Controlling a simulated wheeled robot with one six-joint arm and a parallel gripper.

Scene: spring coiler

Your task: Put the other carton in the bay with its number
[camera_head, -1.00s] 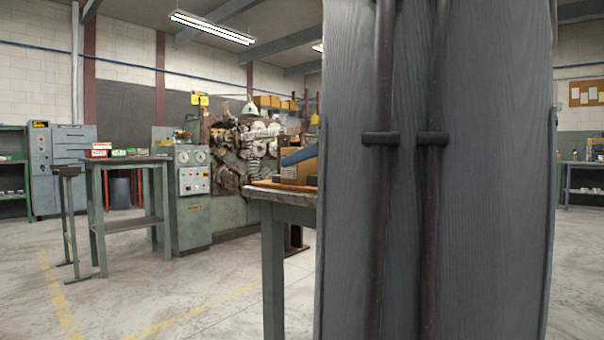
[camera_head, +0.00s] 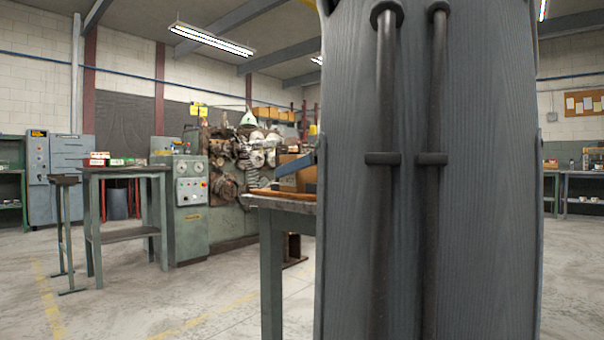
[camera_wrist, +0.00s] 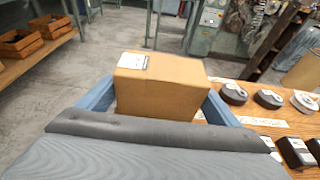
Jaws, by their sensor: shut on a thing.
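A brown cardboard carton (camera_wrist: 160,88) sits between the blue fingers of my gripper (camera_wrist: 158,98) in the wrist view. My gripper is shut on it, one finger along each side. A white label shows on the carton's top left corner, but its writing is too small to read. In the head view the carton (camera_head: 292,180) shows beside a blue finger above the bench edge, and my arm hides the rest. No numbered bay can be made out in either view.
A wooden bench top (camera_wrist: 243,112) at the right holds several round dark pieces and white tags. Wooden crates (camera_wrist: 18,42) stand on a shelf at the left. In the head view a green side table (camera_head: 125,172) and a coiling machine (camera_head: 225,165) stand beyond open floor.

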